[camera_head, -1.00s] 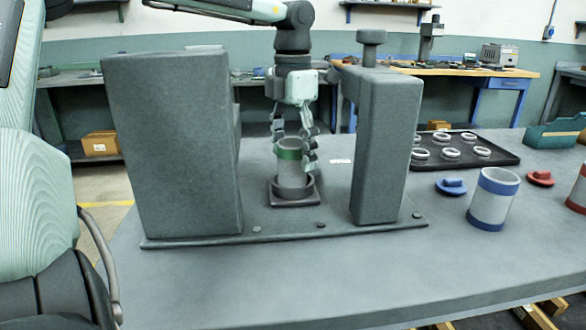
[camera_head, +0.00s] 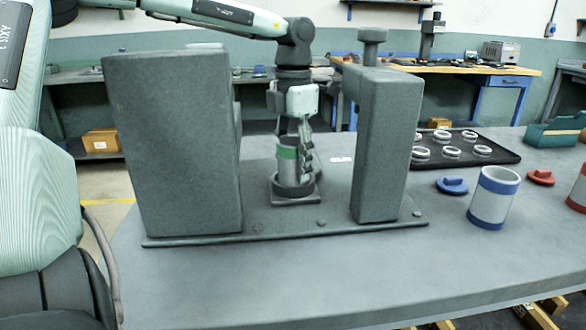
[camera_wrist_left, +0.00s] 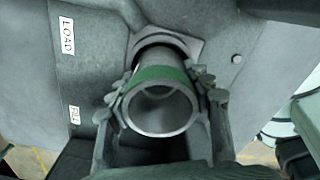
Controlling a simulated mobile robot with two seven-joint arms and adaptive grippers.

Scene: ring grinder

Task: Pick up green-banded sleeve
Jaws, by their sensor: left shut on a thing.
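The green-banded sleeve (camera_head: 290,165) is a grey open cylinder with a green band near its top. It is upright over the dark socket (camera_head: 296,198) between the two grey blocks of the fixture; I cannot tell if its lower end is clear of the socket. My left gripper (camera_head: 300,150) comes from above and is shut on the sleeve. In the left wrist view the sleeve (camera_wrist_left: 160,105) sits between the two fingers (camera_wrist_left: 162,98), which touch its sides at the band. The right gripper is not in view.
The tall left block (camera_head: 172,145) and narrower right block (camera_head: 385,145) stand close on both sides. To the right are a blue-banded sleeve (camera_head: 492,198), a blue cap (camera_head: 453,186), a red cap (camera_head: 541,177) and a black tray (camera_head: 507,157) of rings. The table front is bare.

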